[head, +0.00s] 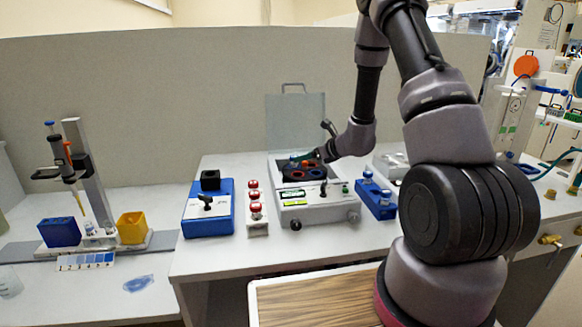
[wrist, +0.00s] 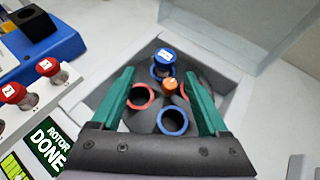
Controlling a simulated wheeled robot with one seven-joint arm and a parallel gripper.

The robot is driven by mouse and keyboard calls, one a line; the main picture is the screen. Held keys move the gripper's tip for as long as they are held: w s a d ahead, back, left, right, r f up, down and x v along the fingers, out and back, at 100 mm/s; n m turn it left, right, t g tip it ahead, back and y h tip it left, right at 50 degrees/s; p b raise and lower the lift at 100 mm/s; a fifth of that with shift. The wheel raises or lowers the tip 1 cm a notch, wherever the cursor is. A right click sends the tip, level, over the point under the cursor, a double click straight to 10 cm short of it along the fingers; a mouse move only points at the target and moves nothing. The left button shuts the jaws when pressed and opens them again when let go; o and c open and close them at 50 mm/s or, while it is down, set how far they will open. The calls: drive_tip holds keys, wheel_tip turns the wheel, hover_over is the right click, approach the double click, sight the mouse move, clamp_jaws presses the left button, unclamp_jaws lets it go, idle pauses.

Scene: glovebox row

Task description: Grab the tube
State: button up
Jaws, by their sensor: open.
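A tube with a blue, white-topped cap (wrist: 164,57) stands in the far hole of the dark rotor (wrist: 152,119). Its body is hidden in the rotor. The rotor sits inside the open centrifuge (head: 317,213). My gripper (wrist: 160,74) is over the rotor with its green fingers open and nothing held between them. The blue cap is ahead of the fingertips, roughly midway between them, with a visible gap on both sides. In the head view my gripper (head: 312,157) is small and partly merges with the rotor behind it.
An orange knob (wrist: 170,86) stands at the rotor's centre, near a red-ringed hole (wrist: 140,96) and a blue-ringed hole (wrist: 172,121). The raised lid (head: 295,120) is behind. Red-capped tubes (head: 254,196) stand left; a blue rack (head: 375,198) stands right.

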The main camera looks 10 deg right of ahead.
sight(294, 156)
drive_tip(key=x, duration=0.8)
drive_tip(key=shift+w+d, duration=0.25)
drive_tip(key=shift+w, duration=0.1)
clamp_jaws()
